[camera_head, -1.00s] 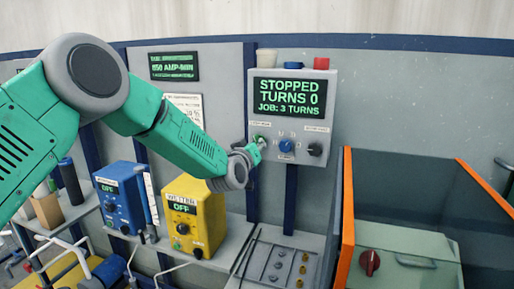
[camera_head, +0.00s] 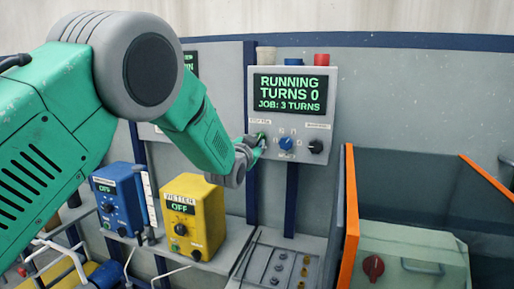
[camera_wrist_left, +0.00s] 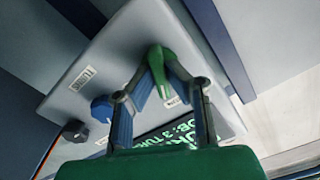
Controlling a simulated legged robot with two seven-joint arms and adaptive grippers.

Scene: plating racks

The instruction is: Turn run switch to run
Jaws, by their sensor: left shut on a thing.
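The grey control box (camera_head: 273,148) on the wall has a screen (camera_head: 291,94) that reads RUNNING, TURNS 0, JOB: 3 TURNS. The green run switch (camera_wrist_left: 154,56) is a knob at the lower left of the box in the head view. My left gripper (camera_head: 258,142) is at that switch, its fingers shut on it. In the left wrist view both fingers (camera_wrist_left: 160,82) close around the green knob. The fingers partly hide the switch in the head view. My right gripper is not in view.
A blue knob (camera_head: 286,143) and a black knob (camera_head: 316,146) sit right of the switch. Below are a blue box (camera_head: 120,200) and a yellow box (camera_head: 192,220), both reading OFF. An orange-edged tank (camera_head: 350,225) stands at the right.

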